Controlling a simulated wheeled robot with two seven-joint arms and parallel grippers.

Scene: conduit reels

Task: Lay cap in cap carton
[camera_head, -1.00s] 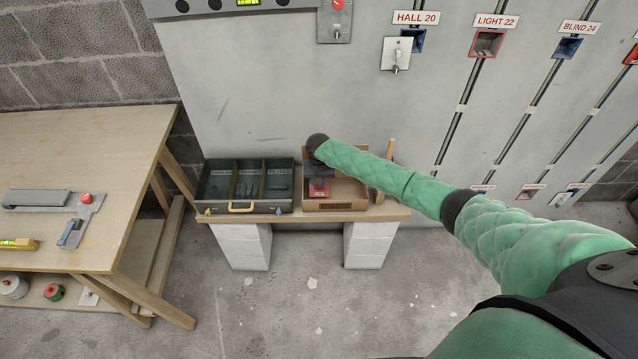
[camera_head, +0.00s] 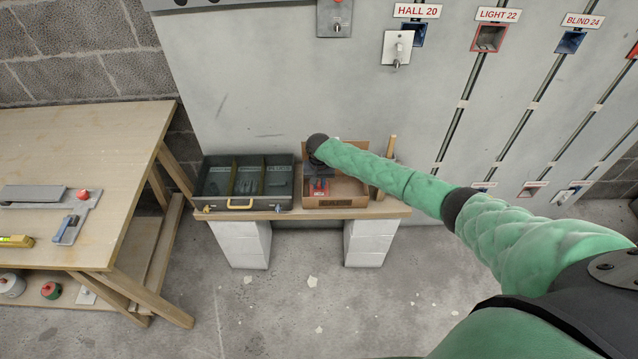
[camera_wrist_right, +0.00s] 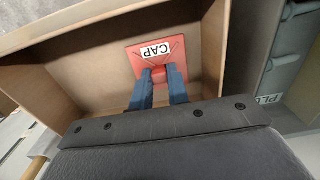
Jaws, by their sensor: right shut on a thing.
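The cap carton (camera_head: 337,203) is an open brown cardboard box on a small plank shelf. The cap is a red square plate with a white CAP label; in the right wrist view the cap (camera_wrist_right: 160,57) is inside the carton walls, close to one side wall. My right gripper (camera_wrist_right: 163,76) has its blue fingers shut on the cap's raised red grip. In the head view the right gripper (camera_head: 319,186) reaches down into the left part of the carton. I cannot tell whether the cap touches the carton floor. My left gripper is out of view.
A dark toolbox (camera_head: 245,185) with compartments stands open just left of the carton. An upright wooden piece (camera_head: 389,160) stands at the carton's right. A wooden workbench (camera_head: 90,170) is at the left. The grey panel (camera_head: 270,90) rises close behind the shelf.

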